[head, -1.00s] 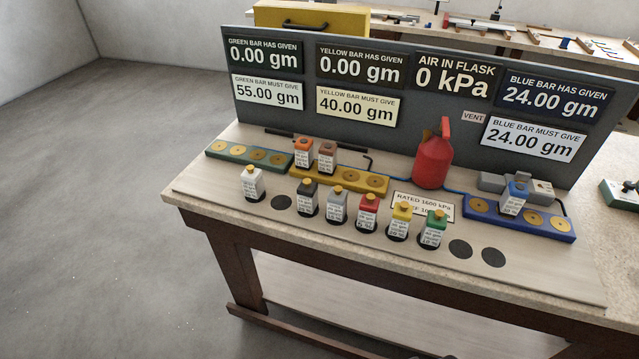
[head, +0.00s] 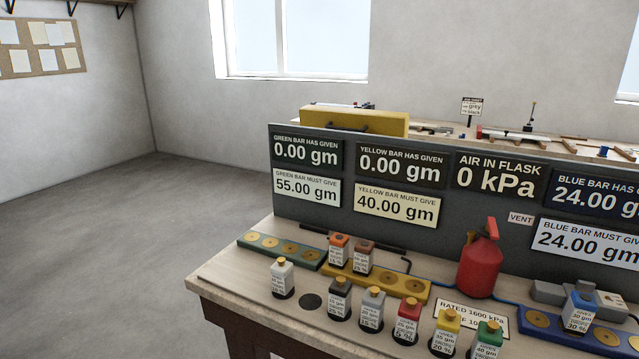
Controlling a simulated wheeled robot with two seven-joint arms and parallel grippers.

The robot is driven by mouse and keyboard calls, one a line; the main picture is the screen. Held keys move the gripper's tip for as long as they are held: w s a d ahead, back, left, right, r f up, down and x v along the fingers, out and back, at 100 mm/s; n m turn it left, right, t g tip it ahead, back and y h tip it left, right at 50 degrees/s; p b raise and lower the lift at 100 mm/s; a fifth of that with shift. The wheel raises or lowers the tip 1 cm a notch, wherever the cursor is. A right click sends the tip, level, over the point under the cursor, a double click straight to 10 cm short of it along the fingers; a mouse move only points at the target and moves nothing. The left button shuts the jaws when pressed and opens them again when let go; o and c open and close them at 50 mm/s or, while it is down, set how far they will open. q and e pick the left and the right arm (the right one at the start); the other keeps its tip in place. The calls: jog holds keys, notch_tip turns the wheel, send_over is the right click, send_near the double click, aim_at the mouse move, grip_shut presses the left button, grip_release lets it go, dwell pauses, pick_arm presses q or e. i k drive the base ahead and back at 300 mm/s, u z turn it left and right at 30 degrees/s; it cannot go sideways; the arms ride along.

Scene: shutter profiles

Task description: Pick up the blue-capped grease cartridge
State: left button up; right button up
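The blue-capped grease cartridge (head: 579,308) stands upright on the blue bar (head: 540,320) at the lower right of the head view. Neither of my grippers shows in the head view.
Several other capped cartridges stand along the bench front, among them a white-capped one (head: 282,278) and a green-capped one (head: 487,341). A red flask (head: 480,268) stands behind them. The grey display board (head: 400,225) closes off the back. Floor at the left is clear.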

aim_at(578, 313)
jog(key=z, duration=1.6)
